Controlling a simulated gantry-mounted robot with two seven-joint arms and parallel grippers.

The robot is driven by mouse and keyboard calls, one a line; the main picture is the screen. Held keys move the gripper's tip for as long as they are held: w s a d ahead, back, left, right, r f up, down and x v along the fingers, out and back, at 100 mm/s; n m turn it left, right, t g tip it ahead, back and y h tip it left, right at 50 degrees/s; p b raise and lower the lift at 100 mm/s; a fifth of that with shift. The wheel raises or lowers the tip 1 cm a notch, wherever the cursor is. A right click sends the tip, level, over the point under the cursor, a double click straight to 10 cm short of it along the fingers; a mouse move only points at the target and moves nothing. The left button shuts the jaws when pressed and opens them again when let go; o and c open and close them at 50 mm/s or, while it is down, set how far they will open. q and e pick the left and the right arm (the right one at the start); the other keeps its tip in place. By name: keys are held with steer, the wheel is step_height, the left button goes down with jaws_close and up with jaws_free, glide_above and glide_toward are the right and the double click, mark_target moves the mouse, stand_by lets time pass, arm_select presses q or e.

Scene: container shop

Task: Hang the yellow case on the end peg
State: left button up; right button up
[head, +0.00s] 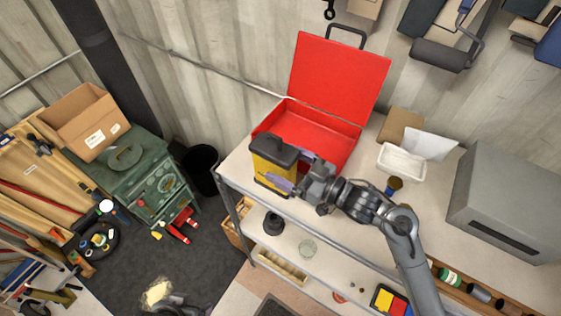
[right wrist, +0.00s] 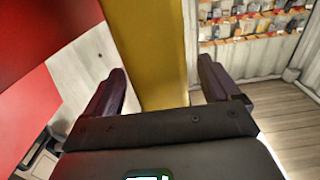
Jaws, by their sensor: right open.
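The yellow case (head: 266,174) with a black top stands upright at the left end of the workbench, in front of the open red toolbox. My right gripper (head: 284,167) is at the case's right side, its fingers spread apart. In the right wrist view the yellow case (right wrist: 150,50) shows as a broad yellow face between the open fingers of the gripper (right wrist: 162,75). I cannot tell whether either finger touches it. I cannot make out the end peg in these views. My left gripper is not in view.
The open red toolbox (head: 338,82) stands right behind the case. The bench (head: 340,205) also holds a white tray (head: 401,163) and a large grey box (head: 508,204). Dark items (head: 443,53) hang on the wall above. A green cabinet (head: 130,172) stands left of the bench.

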steer(key=b+v, duration=0.1)
steer(key=v, duration=0.9)
steer(key=shift+s, duration=0.1)
